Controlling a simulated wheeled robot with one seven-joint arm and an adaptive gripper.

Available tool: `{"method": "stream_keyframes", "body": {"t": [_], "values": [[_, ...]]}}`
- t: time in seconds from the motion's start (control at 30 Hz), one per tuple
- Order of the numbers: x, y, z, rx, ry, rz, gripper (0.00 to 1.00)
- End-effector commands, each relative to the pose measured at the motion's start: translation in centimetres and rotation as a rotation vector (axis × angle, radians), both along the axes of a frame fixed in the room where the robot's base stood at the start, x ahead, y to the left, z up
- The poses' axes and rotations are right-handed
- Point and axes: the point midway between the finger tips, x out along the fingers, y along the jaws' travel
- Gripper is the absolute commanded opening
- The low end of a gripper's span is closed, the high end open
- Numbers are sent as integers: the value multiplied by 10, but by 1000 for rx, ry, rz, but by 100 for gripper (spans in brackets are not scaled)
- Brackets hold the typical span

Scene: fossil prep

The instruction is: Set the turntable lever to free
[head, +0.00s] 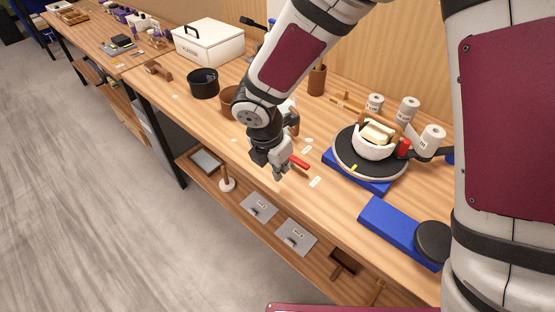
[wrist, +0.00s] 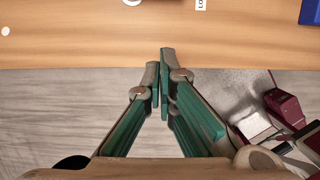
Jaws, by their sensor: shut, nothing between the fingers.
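The turntable (head: 343,165) is a dark-rimmed disc on a blue base (head: 350,178); a corner of a blue block, likely that base, shows in the wrist view (wrist: 311,10). A red bar, likely the lever (head: 299,162), lies between my gripper and the base, with small white labels (head: 315,182) near it. Its left end is hidden behind my gripper. A label also shows in the wrist view (wrist: 201,5), cut off, starting "LO". My gripper (head: 281,171) is shut and empty at the bench's front edge; its fingertips meet in the wrist view (wrist: 163,55). Contact with the bar cannot be told.
A white bowl (head: 369,150) with pale pieces sits on the turntable, with white rolls (head: 408,110) behind. A blue block with a black disc (head: 433,241) is at right. Pots (head: 203,84) and a white box (head: 208,43) stand left. A lower shelf (head: 240,210) holds grey plates.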

Motion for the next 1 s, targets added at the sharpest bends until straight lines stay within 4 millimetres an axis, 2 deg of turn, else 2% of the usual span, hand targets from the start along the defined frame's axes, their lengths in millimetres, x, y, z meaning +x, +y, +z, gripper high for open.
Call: {"method": "stream_keyframes", "body": {"t": [0.03,0.23,0.4,0.53,1.0], "values": [[1,-2,-11,-2,4,-1,0],[8,-7,-47,-2,3,1,0],[29,-23,-42,2,-1,-5,0],[37,-29,-42,1,-1,-4,0],[40,-31,-43,0,-1,1,0]]}}
